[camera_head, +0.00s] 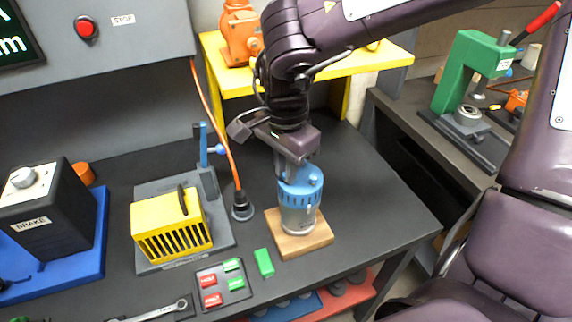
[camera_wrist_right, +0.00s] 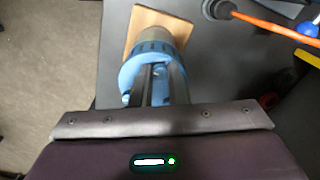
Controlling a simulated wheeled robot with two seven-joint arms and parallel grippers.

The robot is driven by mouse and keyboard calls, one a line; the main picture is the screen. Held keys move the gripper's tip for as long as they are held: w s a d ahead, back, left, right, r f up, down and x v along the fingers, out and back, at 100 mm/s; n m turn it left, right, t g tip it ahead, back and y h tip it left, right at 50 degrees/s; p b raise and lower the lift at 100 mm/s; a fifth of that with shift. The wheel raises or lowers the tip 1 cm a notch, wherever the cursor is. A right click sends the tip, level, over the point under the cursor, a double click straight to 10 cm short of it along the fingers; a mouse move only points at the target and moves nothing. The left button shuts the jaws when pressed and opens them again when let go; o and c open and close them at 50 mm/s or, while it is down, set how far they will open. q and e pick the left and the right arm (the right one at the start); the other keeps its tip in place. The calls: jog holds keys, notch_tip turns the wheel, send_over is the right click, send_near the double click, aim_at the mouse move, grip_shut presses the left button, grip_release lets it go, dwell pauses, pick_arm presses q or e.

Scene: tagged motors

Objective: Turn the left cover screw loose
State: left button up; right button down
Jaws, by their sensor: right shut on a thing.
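The motor is a grey metal cylinder (camera_head: 298,218) with a slotted blue cover (camera_head: 300,195), standing upright on a wooden block (camera_head: 284,246). A small blue knob-like screw (camera_head: 316,179) shows on the right of the cover top. My right gripper (camera_head: 288,178) points down onto the left part of the cover top. Its fingers are shut on the left cover screw, which they mostly hide. In the right wrist view the two fingers (camera_wrist_right: 157,80) reach down over the blue cover (camera_wrist_right: 142,62), with the wooden block (camera_wrist_right: 150,15) beyond. My left gripper is out of view.
A yellow vented box (camera_head: 172,226) on a grey plate stands left of the motor. A grey base with an orange cable (camera_head: 242,208) stands close behind it. A small green block (camera_head: 264,262) and a tray of red and green tags (camera_head: 223,284) lie in front. The table right of the motor is clear.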

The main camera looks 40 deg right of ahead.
jog(key=shift+s+f, duration=0.2)
jog(key=shift+f, duration=0.05)
jog(key=c, duration=1.4)
grip_release()
jog(key=shift+w, duration=0.15)
jog(key=shift+r, duration=0.15)
notch_tip(320, 180, up, 8)
jog(key=shift+f, duration=0.1)
jog(key=shift+f, duration=0.1)
